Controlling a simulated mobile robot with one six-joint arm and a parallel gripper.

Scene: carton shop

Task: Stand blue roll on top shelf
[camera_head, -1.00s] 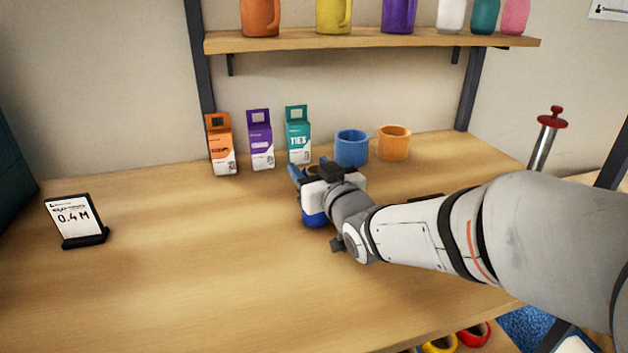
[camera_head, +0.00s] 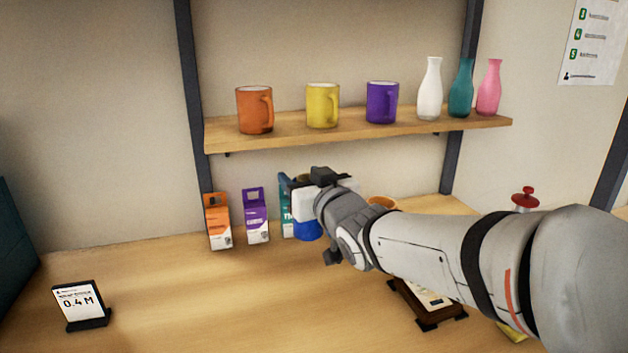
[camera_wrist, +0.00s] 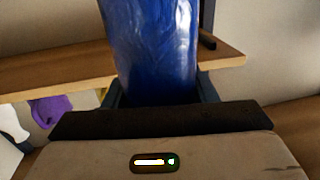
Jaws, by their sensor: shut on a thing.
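The blue roll (camera_head: 307,231) is upright in my gripper (camera_head: 303,190), above the table in the head view. Its lower end shows below the jaws, and its middle is hidden by them. In the wrist view the blue roll (camera_wrist: 150,45) fills the top centre between the fingers. My gripper is shut on it. The wooden shelf (camera_head: 350,128) is higher than my gripper and behind it. It also shows in the wrist view (camera_wrist: 60,72), which appears upside down.
On the shelf stand an orange mug (camera_head: 255,110), a yellow mug (camera_head: 322,106), a purple mug (camera_head: 382,102) and white, teal and pink bottles (camera_head: 488,90). Gaps separate the mugs. Cartons (camera_head: 256,216) and an orange cup (camera_head: 382,203) stand below.

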